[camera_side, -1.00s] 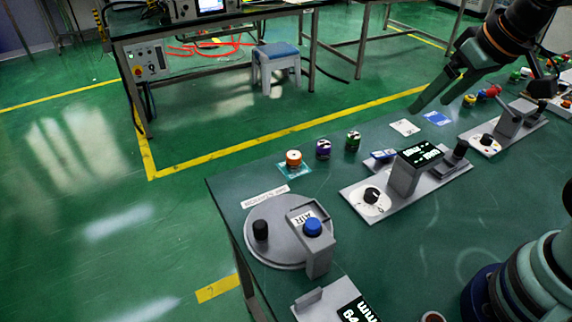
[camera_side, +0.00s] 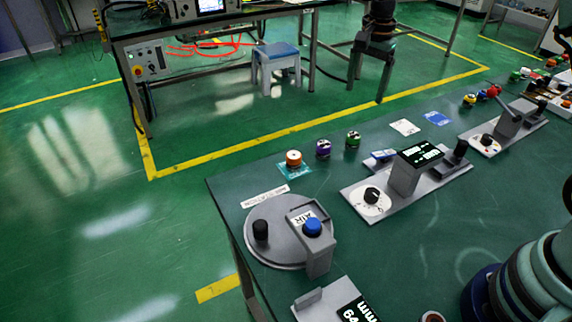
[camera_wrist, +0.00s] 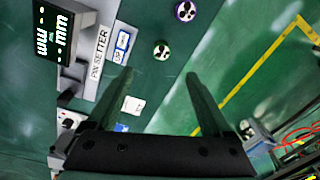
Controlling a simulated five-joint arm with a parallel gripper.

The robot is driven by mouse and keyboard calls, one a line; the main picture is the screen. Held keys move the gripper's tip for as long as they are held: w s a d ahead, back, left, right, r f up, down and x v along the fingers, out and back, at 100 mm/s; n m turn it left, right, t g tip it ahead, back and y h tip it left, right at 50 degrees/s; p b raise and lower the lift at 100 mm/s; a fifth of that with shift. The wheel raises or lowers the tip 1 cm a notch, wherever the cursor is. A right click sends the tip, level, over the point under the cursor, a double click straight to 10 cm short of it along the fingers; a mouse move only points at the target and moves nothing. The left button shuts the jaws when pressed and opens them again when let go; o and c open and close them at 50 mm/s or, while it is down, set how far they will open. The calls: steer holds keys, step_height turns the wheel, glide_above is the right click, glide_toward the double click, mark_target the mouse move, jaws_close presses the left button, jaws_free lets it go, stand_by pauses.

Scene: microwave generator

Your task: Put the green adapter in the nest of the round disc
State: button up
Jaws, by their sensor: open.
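The green adapter (camera_side: 353,141) is a small upright cylinder with a dark band, on the green bench near its back edge. In the wrist view the green adapter (camera_wrist: 162,49) shows from above, ahead of and roughly between the fingertips.
A purple adapter (camera_side: 323,149) and an orange one (camera_side: 293,159) stand left of the green one. A grey fixture with a display (camera_side: 415,157) stands just right of it. Flat cards (camera_side: 405,127) lie behind. Bench surface around the adapters is fairly clear.

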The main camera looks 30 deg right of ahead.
mark_target(354, 135)
steer(key=shift+m+g, duration=0.3)
steer(key=shift+m, duration=0.6)
steer(key=f, duration=0.5)
steer(key=w+f, duration=0.1)
steer(key=f, duration=0.4)
steer(key=d+f, duration=0.1)
steer(key=f, duration=0.5)
steer(key=shift+w, duration=0.35)
steer(key=shift+r, duration=0.1)
jaws_close()
